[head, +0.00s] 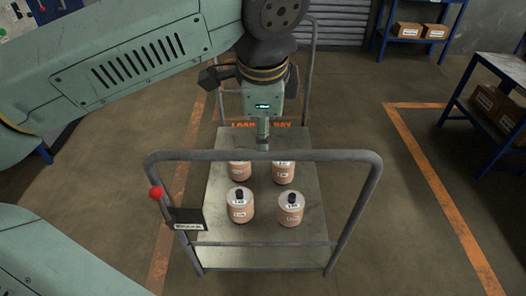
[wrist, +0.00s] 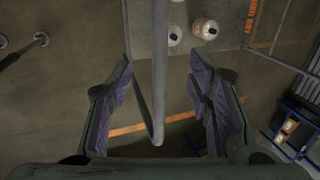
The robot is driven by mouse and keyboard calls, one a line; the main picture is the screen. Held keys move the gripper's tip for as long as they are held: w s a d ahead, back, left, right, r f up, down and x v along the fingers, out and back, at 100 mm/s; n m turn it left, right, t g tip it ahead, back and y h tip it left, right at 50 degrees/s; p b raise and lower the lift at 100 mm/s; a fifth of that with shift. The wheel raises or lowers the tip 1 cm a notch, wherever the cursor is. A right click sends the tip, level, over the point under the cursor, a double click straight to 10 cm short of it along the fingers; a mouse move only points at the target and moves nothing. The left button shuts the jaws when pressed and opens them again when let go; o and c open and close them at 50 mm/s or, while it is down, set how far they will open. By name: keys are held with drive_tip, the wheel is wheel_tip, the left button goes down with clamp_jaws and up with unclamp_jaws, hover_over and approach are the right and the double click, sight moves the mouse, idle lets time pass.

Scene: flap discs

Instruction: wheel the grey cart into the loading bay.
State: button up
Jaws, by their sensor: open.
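The grey cart has a flat deck (head: 222,180) and a tubular handle (head: 325,155) at its near end. Several copper-coloured canisters with pale tops stand on the deck, one at the front left (head: 240,206). My gripper (head: 263,144) points down at the middle of the near handle's top bar. In the wrist view the bar (wrist: 160,60) runs between the two open fingers (wrist: 160,85). I cannot tell whether either finger touches it. Orange floor lettering (head: 247,125), partly hidden by my gripper, reads as a loading bay mark and lies by the deck's far end.
An orange floor line (head: 160,255) runs along the cart's left side, and another (head: 437,190) lies to the right. Blue shelving with boxes (head: 408,30) stands at the back right, and a blue bench (head: 490,95) at the right. Floor right of the cart is clear.

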sight(263, 154)
drive_tip(key=b+x, duration=0.5)
drive_tip(key=x, duration=0.5)
drive_tip(key=shift+s+b, duration=0.15)
drive_tip(key=shift+b, duration=0.15)
drive_tip(key=shift+w+f+b, duration=0.35)
drive_tip(key=shift+f+b, duration=0.3)
drive_tip(key=shift+b, duration=0.3)
drive_tip(key=shift+c, duration=0.6)
clamp_jaws()
